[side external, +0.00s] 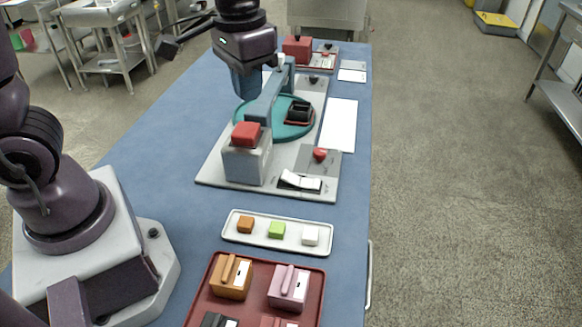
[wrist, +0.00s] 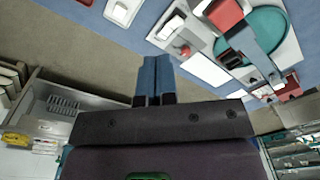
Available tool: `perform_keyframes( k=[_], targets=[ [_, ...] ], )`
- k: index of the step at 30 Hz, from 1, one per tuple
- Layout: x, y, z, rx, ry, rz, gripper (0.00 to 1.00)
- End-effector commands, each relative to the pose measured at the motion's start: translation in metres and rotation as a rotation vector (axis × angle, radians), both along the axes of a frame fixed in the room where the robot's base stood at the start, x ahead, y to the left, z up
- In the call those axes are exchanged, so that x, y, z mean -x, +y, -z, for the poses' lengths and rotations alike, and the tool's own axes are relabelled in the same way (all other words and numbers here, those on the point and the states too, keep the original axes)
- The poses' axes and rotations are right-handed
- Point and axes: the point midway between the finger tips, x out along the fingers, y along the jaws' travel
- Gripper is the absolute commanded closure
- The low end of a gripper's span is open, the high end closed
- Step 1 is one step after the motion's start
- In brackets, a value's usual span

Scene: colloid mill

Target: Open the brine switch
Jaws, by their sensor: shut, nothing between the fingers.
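A white rocker switch (side external: 300,181) sits on the grey panel at the near right corner of the mill's base; its label is too small to read, so I cannot tell whether it is the brine switch. It also shows in the wrist view (wrist: 172,27). A red knob (side external: 320,155) stands just behind it. My gripper (side external: 247,92) has blue fingers and hangs pointing down near the mill's teal arm, behind and left of the switch and apart from it. In the wrist view the fingers (wrist: 155,62) are shut together and empty.
The mill has a red-topped grey post (side external: 247,155) and a teal disc (side external: 290,128) bearing a dark box. A white tray (side external: 237,236) with small blocks and a dark red tray (side external: 205,290) with lidded boxes lie nearer. The blue table's left side (side external: 165,150) is clear.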

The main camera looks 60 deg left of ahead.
Motion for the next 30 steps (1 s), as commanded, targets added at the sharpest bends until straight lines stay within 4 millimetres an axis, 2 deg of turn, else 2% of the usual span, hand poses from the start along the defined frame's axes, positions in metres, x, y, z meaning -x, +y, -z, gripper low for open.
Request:
perform_keyframes(
  k=[6,19,21,24,30],
  targets=[
    [-0.045,-0.004,0.04,-0.063,0.133,-0.109,1.0],
    [-0.12,-0.006,0.132,-0.285,0.268,-0.446,1.0],
    [-0.132,-0.004,0.137,-0.321,0.254,-0.529,1.0],
    [-0.146,-0.004,0.123,-0.336,0.206,-0.645,1.0],
    [-0.142,-0.003,0.121,-0.356,0.204,-0.739,1.0]
  ],
)
